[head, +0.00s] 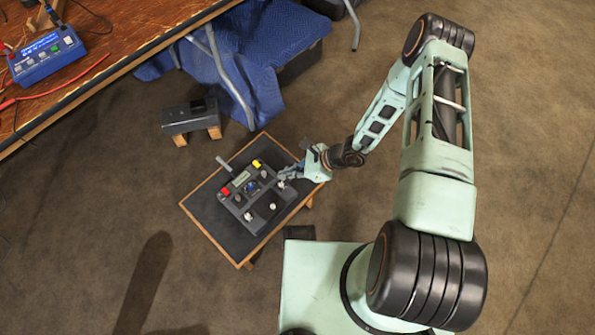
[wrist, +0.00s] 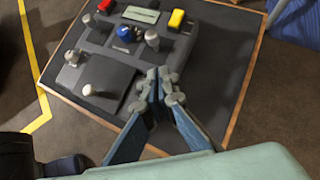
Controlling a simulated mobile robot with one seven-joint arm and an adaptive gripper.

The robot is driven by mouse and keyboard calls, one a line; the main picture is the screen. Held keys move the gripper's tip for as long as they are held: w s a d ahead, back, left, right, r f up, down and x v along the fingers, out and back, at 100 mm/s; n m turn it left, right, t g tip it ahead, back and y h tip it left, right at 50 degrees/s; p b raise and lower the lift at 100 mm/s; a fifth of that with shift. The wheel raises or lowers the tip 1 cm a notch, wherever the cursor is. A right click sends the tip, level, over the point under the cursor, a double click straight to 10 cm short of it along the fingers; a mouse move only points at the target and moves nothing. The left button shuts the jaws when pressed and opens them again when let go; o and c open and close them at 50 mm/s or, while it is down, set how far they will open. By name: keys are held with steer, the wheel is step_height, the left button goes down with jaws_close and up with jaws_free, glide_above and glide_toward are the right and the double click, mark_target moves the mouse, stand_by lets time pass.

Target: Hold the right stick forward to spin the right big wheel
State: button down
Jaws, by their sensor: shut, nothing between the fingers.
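A dark control box (head: 262,205) lies on a small wood-edged table (head: 222,222). It carries several pale-capped sticks, a blue knob (wrist: 127,33), a red button (wrist: 105,6) and a yellow button (wrist: 177,19). One upright stick (wrist: 152,41) stands just ahead of my fingertips in the wrist view, with a visible gap. Other sticks (wrist: 73,57) (wrist: 88,91) stand farther left. I cannot tell which is the task's right stick. My gripper (wrist: 165,78) is shut and empty, over the box's right side; it also shows in the head view (head: 287,176). No big wheel is recognisable.
A dark unit on wooden feet (head: 190,117) sits on the floor beyond the table. A workbench (head: 130,45) with a blue device (head: 47,58) stands at upper left, beside blue padded cloth (head: 270,40). The floor at right is clear.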

mark_target(264, 175)
steer(key=shift+w+a+r, duration=0.1)
steer(key=shift+a, duration=0.8)
steer(key=shift+w+a+r, duration=0.1)
steer(key=shift+a, duration=0.8)
